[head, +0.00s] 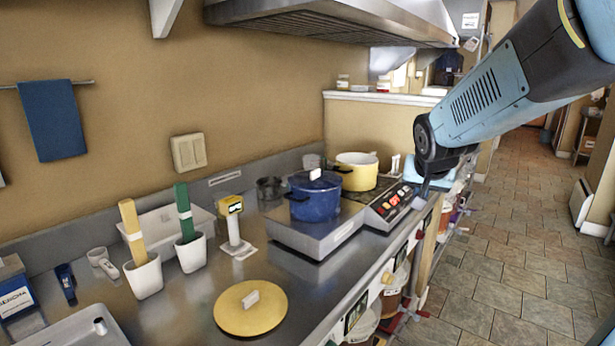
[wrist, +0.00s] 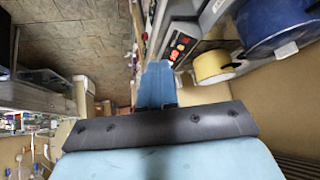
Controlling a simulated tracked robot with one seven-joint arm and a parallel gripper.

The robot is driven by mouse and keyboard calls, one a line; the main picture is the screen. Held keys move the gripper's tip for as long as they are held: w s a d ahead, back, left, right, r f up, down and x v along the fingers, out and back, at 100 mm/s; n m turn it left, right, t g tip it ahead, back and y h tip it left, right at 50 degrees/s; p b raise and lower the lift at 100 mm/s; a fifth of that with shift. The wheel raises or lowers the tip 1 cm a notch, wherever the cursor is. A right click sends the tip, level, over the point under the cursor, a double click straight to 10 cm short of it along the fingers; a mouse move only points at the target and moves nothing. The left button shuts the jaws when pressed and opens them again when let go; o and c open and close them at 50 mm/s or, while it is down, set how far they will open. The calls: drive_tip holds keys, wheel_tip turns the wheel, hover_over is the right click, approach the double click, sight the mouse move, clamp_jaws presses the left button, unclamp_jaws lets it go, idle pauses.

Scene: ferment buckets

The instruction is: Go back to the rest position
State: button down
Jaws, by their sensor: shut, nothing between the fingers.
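My arm reaches in from the upper right in the head view. Its dark end hangs over the right side of the counter (head: 345,300), near the red-buttoned control panel. In the wrist view my gripper (wrist: 156,70) is a narrow blue shape beyond a black bar. It is shut and empty, apart from the pots. In the head view, its fingertips are hard to make out against the background.
A lidded blue pot (head: 315,197) and a yellow pot (head: 357,172) stand on the cooktops. A yellow lid (head: 235,312) lies on the counter. White holders (head: 144,277) stand left. A steel hood (head: 330,18) hangs above. Tiled floor (head: 520,250) is open at right.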

drive_tip(key=s+a+r+n+g+y, duration=0.1)
drive_tip(key=s+n, duration=0.3)
drive_tip(key=s, duration=1.7)
drive_tip(key=shift+a+r+g+y, duration=0.25)
drive_tip(key=shift+a+g+y, duration=0.15)
drive_tip(key=shift+g, duration=0.2)
